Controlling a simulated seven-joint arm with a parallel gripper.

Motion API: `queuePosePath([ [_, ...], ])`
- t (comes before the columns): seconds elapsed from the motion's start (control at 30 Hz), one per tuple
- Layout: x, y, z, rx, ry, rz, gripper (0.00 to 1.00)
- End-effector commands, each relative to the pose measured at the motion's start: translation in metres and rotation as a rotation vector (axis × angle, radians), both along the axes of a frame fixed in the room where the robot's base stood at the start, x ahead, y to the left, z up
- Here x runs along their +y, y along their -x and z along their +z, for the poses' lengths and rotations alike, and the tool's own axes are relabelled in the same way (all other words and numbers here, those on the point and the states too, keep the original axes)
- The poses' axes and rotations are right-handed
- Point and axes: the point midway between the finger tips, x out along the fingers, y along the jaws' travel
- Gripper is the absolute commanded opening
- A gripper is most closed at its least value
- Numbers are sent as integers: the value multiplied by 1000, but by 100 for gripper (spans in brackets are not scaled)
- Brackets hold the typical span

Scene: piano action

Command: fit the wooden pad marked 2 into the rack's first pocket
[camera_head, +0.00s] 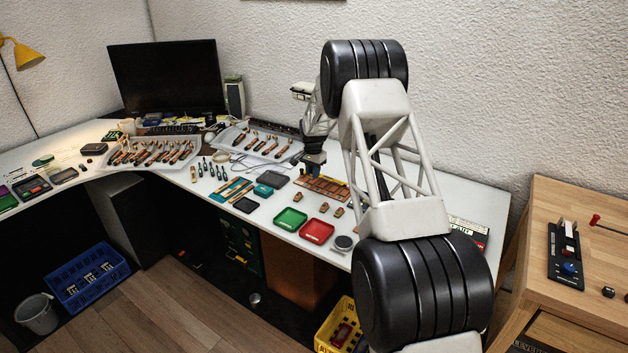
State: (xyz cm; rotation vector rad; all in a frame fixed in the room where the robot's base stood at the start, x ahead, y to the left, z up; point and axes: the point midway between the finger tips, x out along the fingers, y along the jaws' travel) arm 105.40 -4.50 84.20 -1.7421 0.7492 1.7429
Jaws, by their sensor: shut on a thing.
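The wooden rack (327,188), a flat brown strip with a row of pockets, lies on the white desk beside my arm. My gripper (312,172) is over the rack's left, far end, pointing down. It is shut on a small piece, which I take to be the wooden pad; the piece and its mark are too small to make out. Whether it touches a pocket I cannot tell. Three more small wooden pads (323,208) stand in front of the rack, their marks unreadable. My arm hides part of the desk to the right.
White trays of hammers (258,142) stand behind.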

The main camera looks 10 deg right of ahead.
Motion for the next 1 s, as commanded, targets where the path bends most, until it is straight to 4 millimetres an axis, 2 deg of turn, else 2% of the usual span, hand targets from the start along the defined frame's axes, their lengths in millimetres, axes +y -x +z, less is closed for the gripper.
queuePosePath([
  [0.2, -5, -36, 1, -1, 0, 13, 0],
  [0.4, -9, -57, 2, -1, 0, 22, 0],
  [0.6, -11, -67, 2, -1, -1, 26, 0],
  [1.0, -11, -68, 2, 0, 0, 27, 0],
])
